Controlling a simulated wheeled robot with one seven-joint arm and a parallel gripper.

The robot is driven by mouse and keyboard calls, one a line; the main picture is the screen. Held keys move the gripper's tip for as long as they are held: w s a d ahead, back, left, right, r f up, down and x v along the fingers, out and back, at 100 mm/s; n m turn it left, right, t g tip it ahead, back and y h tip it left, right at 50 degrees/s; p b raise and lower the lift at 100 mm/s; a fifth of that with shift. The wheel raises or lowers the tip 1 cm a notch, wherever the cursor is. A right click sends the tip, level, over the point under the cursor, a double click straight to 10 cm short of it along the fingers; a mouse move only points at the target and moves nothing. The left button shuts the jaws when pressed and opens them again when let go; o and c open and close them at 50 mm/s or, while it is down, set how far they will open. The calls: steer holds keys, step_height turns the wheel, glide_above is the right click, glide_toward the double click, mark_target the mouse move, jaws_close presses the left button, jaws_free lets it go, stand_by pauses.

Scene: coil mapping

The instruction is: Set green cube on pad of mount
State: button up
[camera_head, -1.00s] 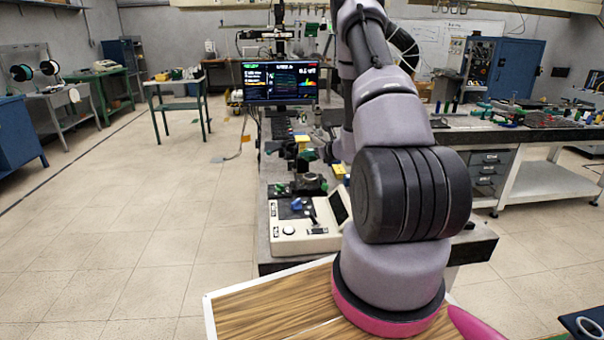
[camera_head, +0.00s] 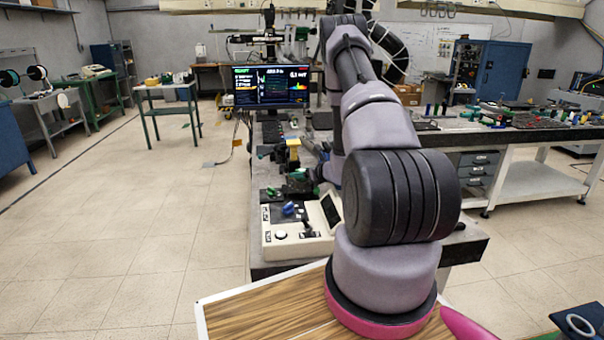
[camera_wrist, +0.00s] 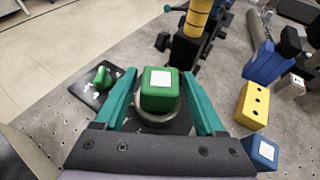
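In the wrist view a green cube (camera_wrist: 160,89) with a white square on top sits between the two teal fingers of my gripper (camera_wrist: 159,78). Gaps show between the cube and both fingers, so the gripper is open around it. A round metallic pad (camera_wrist: 153,120) on a dark base, which looks like the mount, shows directly under the cube. I cannot tell from this angle whether the cube rests fully on it. In the head view my arm hides the gripper.
A dark plate with a green knob (camera_wrist: 103,77) lies left of the cube. A black stand with a yellow cylinder (camera_wrist: 199,17) is just behind. A yellow block (camera_wrist: 252,105) and blue blocks (camera_wrist: 266,63) lie to the right. A white control box (camera_head: 292,238) stands at the bench's near end.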

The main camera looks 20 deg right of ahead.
steer(key=shift+r, duration=0.1)
steer(key=shift+s+r, duration=0.15)
steer(key=shift+s, duration=0.05)
steer(key=v, duration=1.1)
steer(key=s+a+r+n+g+y, duration=0.35)
steer(key=a+r+n, duration=0.35)
steer(key=a+r, duration=0.35)
steer(key=s+a+r+n+g+y, duration=0.2)
steer(key=a+r+n+y, duration=0.3)
steer(key=a+r, duration=0.5)
steer(key=s+a+r+n+g+h, duration=0.45)
steer(key=s+r+n, duration=0.5)
steer(key=s, duration=0.25)
steer(key=s+d+r+n+t+h, duration=0.4)
steer(key=s+r+n+h, duration=0.1)
steer(key=s, duration=0.4)
steer(key=r+n, duration=0.1)
steer(key=n, duration=0.1)
steer(key=shift+n, duration=0.35)
steer(key=shift+d+r, duration=0.15)
